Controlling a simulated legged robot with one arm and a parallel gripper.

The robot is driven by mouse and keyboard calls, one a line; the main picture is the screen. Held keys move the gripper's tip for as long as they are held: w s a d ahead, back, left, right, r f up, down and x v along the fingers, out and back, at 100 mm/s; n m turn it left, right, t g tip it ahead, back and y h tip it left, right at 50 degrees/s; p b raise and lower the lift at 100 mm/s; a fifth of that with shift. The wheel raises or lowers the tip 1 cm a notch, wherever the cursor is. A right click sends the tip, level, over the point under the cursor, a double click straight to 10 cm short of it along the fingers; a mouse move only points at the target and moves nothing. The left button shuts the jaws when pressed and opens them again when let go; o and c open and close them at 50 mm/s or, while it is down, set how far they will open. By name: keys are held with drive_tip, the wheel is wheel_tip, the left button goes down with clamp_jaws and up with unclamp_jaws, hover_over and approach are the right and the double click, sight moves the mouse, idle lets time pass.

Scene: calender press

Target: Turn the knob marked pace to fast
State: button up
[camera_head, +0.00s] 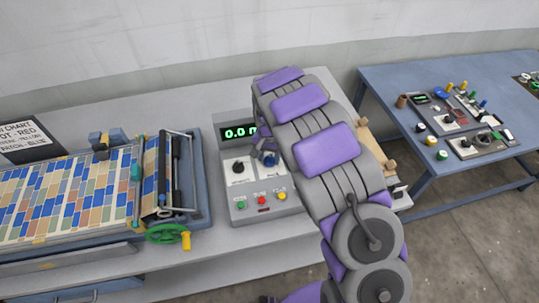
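A grey control panel (224,190) stands on the grey bench and carries a green digital display (238,132). Below the display, on a white plate, are a black knob (238,167) at left and a blue knob (271,161) at right. The knob markings are too small to read, so I cannot tell which is marked pace. My gripper (266,150) is at the blue knob's upper side, pointing down at it, mostly hidden by my own arm. I cannot tell whether its fingers touch the knob, or whether they are open or shut. My arm covers the panel's right part.
Green, red and yellow buttons (262,200) sit on the panel's front, close below the knobs. Left is a machine with a coloured tile bed (70,195), roller and green handwheel (167,233). A blue table (400,80) with small devices stands at right.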

sight(268, 157)
drive_tip(key=shift+o, duration=1.4)
wheel_tip(268, 157, up, 17)
drive_tip(key=p, duration=0.1)
drive_tip(key=shift+a+r, duration=0.15)
